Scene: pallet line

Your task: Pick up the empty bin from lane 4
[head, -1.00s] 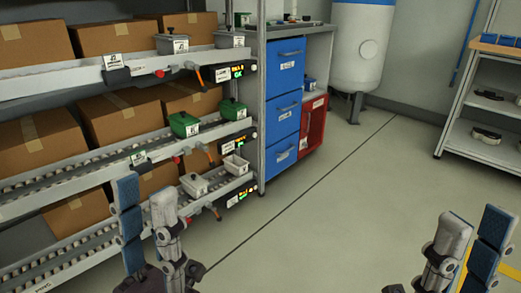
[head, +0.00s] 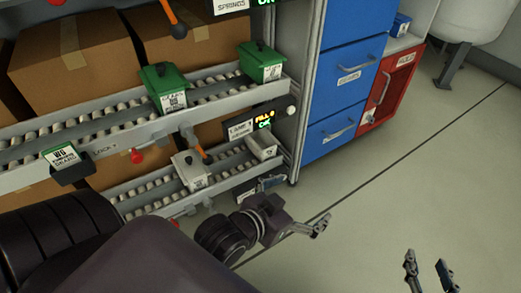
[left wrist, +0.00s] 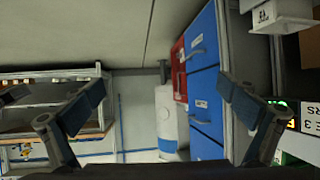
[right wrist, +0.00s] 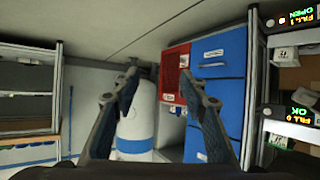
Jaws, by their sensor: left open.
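Two pale grey bins sit on the lowest roller shelf in the head view: one nearer the middle (head: 192,170), one at the shelf's right end (head: 261,147). How full they are is not clear, and I cannot read which lane is 4. My left gripper (head: 298,203) is open and empty, right of and below these bins, apart from them. Its fingers spread wide in the left wrist view (left wrist: 160,108), with nothing between. My right gripper (head: 428,272) is open and empty over the floor at lower right; its open fingers also show in the right wrist view (right wrist: 157,88).
Green bins (head: 165,87) (head: 262,64) stand on the shelf above. Cardboard boxes (head: 75,60) sit behind. A blue drawer cabinet (head: 340,85) and red cabinet (head: 393,88) stand right of the rack. The floor (head: 430,170) at right is clear.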

